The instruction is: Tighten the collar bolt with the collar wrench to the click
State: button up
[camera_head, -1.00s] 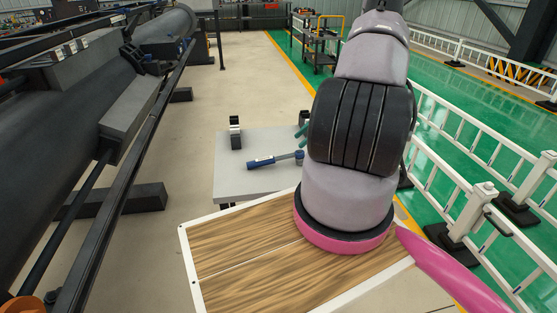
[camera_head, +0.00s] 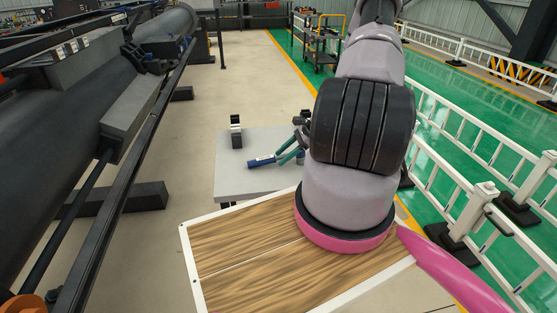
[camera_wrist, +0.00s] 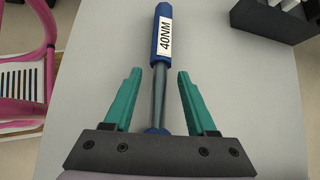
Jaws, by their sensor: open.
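The collar wrench lies on a small grey table (camera_head: 232,182). Its blue handle (camera_head: 262,161) points left in the head view. In the wrist view its blue handle (camera_wrist: 162,35) carries a white label reading 40NM, and its grey shaft runs down between my fingers. My gripper (camera_wrist: 160,74) is open, with one teal finger on each side of the shaft and a visible gap on both sides. In the head view my gripper (camera_head: 287,150) is over the wrench's right part and partly hides it. I cannot make out the collar bolt.
A dark upright block (camera_head: 236,132) stands on the table left of the wrench; a dark block (camera_wrist: 275,18) shows top right in the wrist view. A long dark cylindrical machine (camera_head: 70,110) fills the left. White railings (camera_head: 470,190) stand at right. The floor between is clear.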

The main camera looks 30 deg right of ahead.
jog(key=shift+c, duration=0.4)
grip_shut()
notch_tip(320, 180, up, 10)
dwell(0.3)
jog(key=c, duration=0.7)
grip_release()
jog(key=shift+c, duration=0.2)
grip_shut()
